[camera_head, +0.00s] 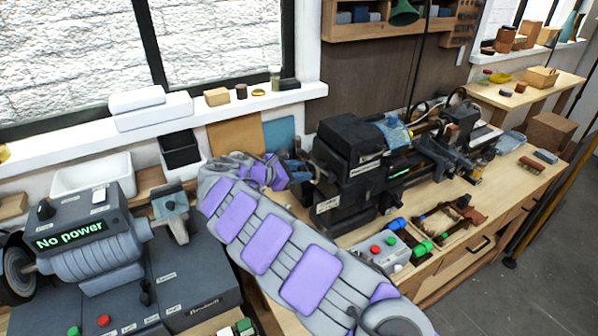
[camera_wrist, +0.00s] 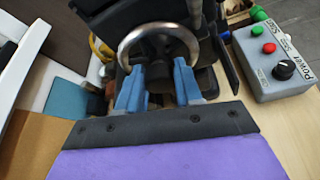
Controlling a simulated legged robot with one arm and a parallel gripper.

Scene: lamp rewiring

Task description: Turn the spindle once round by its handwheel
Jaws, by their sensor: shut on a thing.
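The handwheel (camera_wrist: 150,29) is a shiny metal ring at the top middle of the wrist view, on the end of the black lathe headstock. My gripper (camera_wrist: 158,68) has its two blue fingers at the near, lower part of the ring, one on each side, and is shut on it. The exact contact is hard to see. In the head view my gripper (camera_head: 292,170) is at the left end of the black lathe (camera_head: 350,140). There I cannot make out the wheel clearly behind the fingers. The spindle itself is hidden inside the headstock.
A grey power box (camera_wrist: 278,62) with green and red buttons and a black knob stands on the bench right of the wheel. A grinder (camera_head: 90,245) reading "No power" is at left. A black bin (camera_head: 180,148) and windowsill (camera_head: 215,112) lie behind my arm.

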